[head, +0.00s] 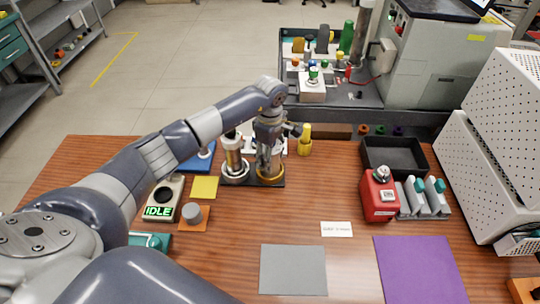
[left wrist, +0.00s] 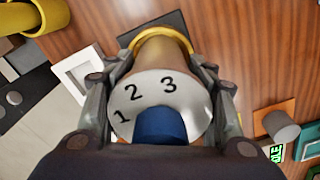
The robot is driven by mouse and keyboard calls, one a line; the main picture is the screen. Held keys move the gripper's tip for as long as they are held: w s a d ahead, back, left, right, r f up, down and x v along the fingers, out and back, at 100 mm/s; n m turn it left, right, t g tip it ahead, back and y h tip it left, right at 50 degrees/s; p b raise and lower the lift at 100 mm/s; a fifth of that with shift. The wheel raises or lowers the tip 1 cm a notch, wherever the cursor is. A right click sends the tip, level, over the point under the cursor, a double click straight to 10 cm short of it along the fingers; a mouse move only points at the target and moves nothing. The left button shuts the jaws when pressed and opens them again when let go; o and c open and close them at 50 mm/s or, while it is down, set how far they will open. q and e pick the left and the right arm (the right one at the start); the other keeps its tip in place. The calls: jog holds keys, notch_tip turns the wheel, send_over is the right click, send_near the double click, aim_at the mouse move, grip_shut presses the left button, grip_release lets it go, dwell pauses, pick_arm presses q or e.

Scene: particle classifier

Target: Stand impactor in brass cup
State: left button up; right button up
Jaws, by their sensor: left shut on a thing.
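My left gripper (head: 269,138) is shut on the impactor, a metal cylinder whose pale top face (left wrist: 150,95) carries the numbers 1, 2 and 3 and a blue knob in the left wrist view. The impactor (head: 264,160) is upright over the brass cup (head: 270,177), whose ring (left wrist: 188,38) shows around its far end. Its lower end lies within or just above the ring; I cannot tell whether it touches the bottom. The cup is on a dark base plate. My right gripper is not in view.
A second cylinder (head: 232,152) stands in a silvery cup (head: 235,178) just left. A yellow piece (head: 304,142) stands close on the right. A black tray (head: 392,157) and a red device (head: 379,196) are farther right. The front middle holds a flat grey mat (head: 293,270).

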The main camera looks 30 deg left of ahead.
pick_arm(q)
jog(key=o, duration=1.4)
jog(key=shift+o, duration=0.8)
jog(key=shift+r, duration=0.1)
notch_tip(320, 180, up, 12)
jog(key=shift+b, duration=1.05)
